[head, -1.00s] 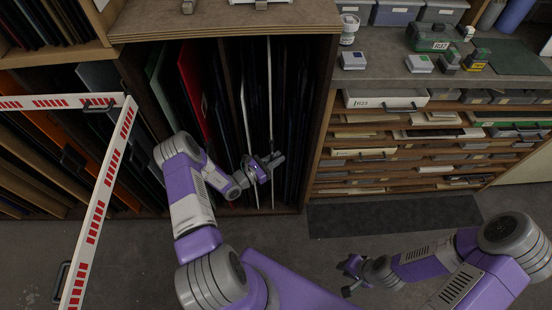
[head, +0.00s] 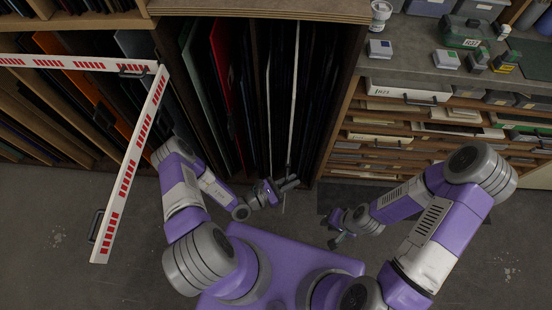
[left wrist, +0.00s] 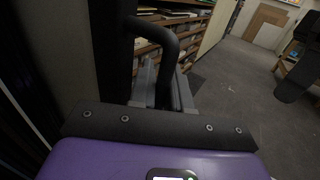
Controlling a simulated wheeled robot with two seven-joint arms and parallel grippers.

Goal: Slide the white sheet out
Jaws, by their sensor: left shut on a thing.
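The white sheet (head: 294,100) shows edge-on in the head view as a thin pale upright line in the dark rack. Its lower end reaches a little past the rack's front edge. My left gripper (head: 288,184) is at the sheet's front edge, low down. In the left wrist view its fingers (left wrist: 163,92) are shut on a black curved handle (left wrist: 165,42) beside a dark upright surface. Most of the sheet's face is hidden. My right gripper (head: 330,232) is open and empty above the floor, right of the left gripper.
A second pale edge (head: 267,100) and a red sheet (head: 221,85) stand to the left in the rack. A red-and-white striped frame (head: 135,160) juts out at the left. A drawer cabinet (head: 400,125) stands at the right. The floor in front is free.

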